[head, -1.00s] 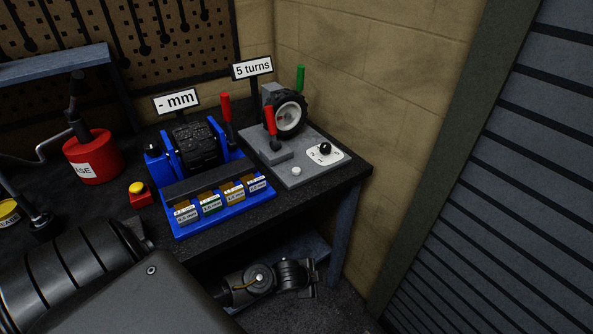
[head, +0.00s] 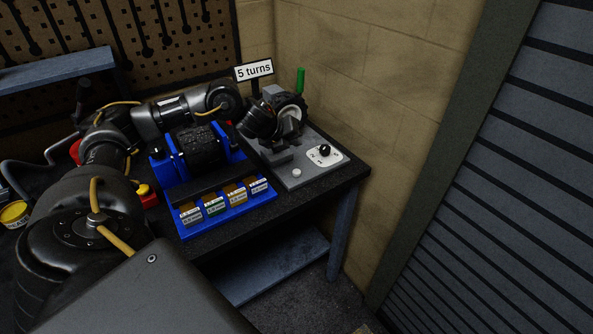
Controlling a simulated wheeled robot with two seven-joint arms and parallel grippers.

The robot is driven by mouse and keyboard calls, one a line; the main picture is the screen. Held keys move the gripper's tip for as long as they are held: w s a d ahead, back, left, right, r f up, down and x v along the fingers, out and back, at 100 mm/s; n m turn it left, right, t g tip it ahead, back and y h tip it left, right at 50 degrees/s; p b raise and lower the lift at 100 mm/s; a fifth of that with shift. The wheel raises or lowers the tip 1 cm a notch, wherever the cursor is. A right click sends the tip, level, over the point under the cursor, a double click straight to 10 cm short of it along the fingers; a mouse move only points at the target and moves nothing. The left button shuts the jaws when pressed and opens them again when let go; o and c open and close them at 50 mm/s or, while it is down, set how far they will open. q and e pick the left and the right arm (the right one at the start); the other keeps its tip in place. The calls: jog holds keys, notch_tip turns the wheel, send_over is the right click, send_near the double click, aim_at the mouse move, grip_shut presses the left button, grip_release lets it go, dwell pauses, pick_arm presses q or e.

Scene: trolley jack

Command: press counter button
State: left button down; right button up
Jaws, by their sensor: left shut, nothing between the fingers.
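The grey fixture (head: 311,175) sits at the bench's right end. A small round white button (head: 297,172) is on its front, and a black knob (head: 324,150) sits on a white dial plate. A "5 turns" sign (head: 254,70) stands behind it. My left arm reaches across from the left, over the blue device. My left gripper (head: 288,138) is shut and empty, in front of the fixture's wheel, up and behind the white button and apart from it. It hides much of the wheel and the red lever. My right gripper is not in view.
The blue device (head: 226,210) with several labelled blocks stands left of the fixture. A yellow button (head: 142,189) on a red box is partly behind my arm. A green handle (head: 301,80) stands up behind the wheel. A brick wall closes the back; the bench's front right corner is clear.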

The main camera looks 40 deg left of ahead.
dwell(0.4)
pick_arm(q)
jog(key=b, duration=0.7)
send_over(294, 173)
notch_tip(294, 173, down, 8)
jog(key=shift+r, duration=0.1)
jog(key=shift+f+b, duration=0.4)
jog(key=shift+f, duration=0.05)
dwell(0.5)
dwell(0.8)
jog(key=shift+f, duration=0.1)
